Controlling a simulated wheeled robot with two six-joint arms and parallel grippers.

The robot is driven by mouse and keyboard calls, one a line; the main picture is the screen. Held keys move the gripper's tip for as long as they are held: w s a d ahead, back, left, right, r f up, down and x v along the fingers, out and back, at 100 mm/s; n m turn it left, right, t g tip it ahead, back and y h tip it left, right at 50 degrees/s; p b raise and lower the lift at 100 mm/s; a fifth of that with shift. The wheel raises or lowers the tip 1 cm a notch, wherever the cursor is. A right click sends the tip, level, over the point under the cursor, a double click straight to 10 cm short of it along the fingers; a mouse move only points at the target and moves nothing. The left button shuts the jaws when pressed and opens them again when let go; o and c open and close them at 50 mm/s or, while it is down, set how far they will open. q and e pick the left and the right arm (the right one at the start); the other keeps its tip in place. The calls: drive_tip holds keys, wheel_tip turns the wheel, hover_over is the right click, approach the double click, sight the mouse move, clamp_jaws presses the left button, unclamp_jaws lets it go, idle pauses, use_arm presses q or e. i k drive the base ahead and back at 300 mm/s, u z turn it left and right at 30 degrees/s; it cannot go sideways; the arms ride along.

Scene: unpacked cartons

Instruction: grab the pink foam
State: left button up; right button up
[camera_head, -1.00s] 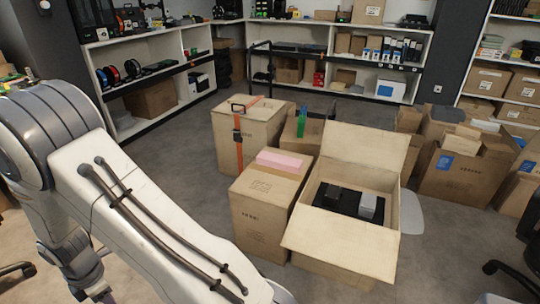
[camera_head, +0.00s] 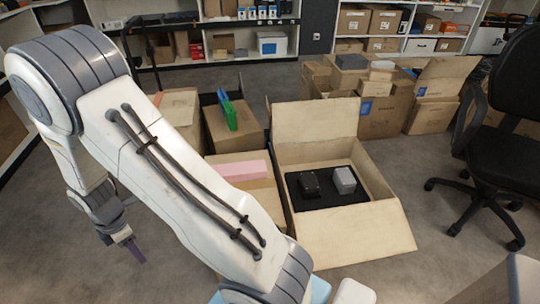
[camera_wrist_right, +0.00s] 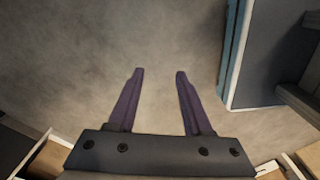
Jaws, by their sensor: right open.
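The pink foam (camera_head: 240,171) is a flat block lying on top of a closed carton (camera_head: 262,200), left of the open carton. My arm crosses in front of that carton and hides much of it. My right gripper (camera_head: 134,249) hangs low at the left of the head view, over bare floor, well apart from the foam. In the right wrist view the two purple fingers (camera_wrist_right: 158,75) are spread with nothing between them. The foam does not show in the wrist view. My left gripper is not in view.
An open carton (camera_head: 360,238) holds a black tray with a dark and a grey item. A carton with green and blue things (camera_head: 236,133) stands behind the foam. Several cartons (camera_head: 385,110) stand behind at right. A black office chair (camera_head: 505,100) is at right. Floor between is clear.

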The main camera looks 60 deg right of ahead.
sight(255, 170)
drive_tip(key=z, duration=0.65)
drive_tip(key=i, duration=0.85)
drive_tip(key=z, duration=0.6)
